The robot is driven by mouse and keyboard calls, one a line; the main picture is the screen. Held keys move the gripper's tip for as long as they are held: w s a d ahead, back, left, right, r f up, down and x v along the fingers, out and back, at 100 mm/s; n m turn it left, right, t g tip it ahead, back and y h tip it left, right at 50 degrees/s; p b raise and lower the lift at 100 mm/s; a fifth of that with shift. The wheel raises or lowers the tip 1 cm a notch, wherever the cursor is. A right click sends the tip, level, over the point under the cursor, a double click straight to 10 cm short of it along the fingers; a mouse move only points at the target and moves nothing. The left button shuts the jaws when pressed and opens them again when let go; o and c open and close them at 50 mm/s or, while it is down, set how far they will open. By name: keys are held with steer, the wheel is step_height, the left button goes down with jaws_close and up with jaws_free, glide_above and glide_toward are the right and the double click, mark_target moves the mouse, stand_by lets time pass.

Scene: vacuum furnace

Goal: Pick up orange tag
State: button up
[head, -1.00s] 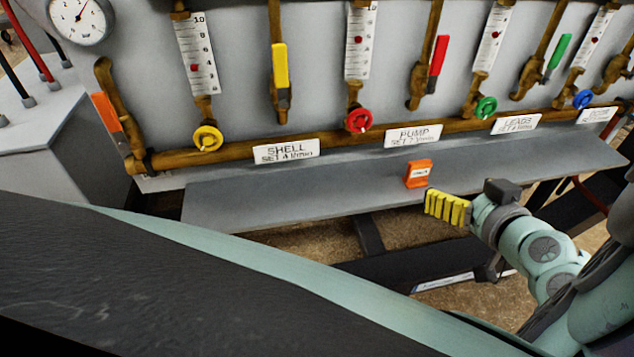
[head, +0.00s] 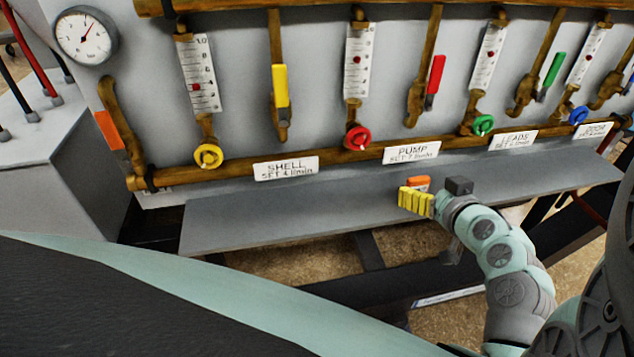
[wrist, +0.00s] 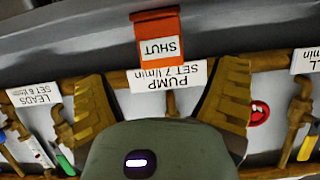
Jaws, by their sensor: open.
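The orange tag (head: 419,182) lies on the grey shelf below the PUMP label, mostly hidden behind my gripper in the head view. In the wrist view the orange tag (wrist: 158,32) shows its white SHUT patch, upside down, at the top centre. My gripper (head: 415,201) has yellow fingers, close to the tag on its near side. In the wrist view my gripper (wrist: 165,95) is open, with its fingers wide apart. The tag is ahead of the gap, and nothing is between the fingers.
The grey shelf (head: 290,217) runs along the panel's foot, bare to the left. Above it are the PUMP label (head: 411,152), the SHELL label (head: 286,168), a brass pipe, a red knob (head: 357,138) and a yellow knob (head: 208,156). Another orange piece (head: 110,130) is at far left.

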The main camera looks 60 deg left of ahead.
mark_target(421, 182)
steer(key=shift+x, duration=2.3)
steer(key=shift+s+f, duration=0.1)
steer(key=shift+s, duration=0.1)
steer(key=shift+c, duration=0.2)
steer(key=c, duration=1)
steer(key=shift+d+r+p, duration=0.1)
steer(key=shift+r+p, duration=0.2)
steer(key=shift+r, duration=0.15)
steer(key=r, duration=0.2)
steer(key=shift+s+r+p, duration=0.35)
steer(key=shift+r, duration=0.05)
steer(key=s, duration=0.5)
steer(key=s+d+r+p, duration=0.1)
steer(key=s, duration=0.4)
steer(key=s+p, duration=0.1)
steer(key=s, duration=0.4)
steer(key=shift+s+d+r, duration=0.1)
steer(key=shift+d+r, duration=0.05)
steer(key=shift+d, duration=0.2)
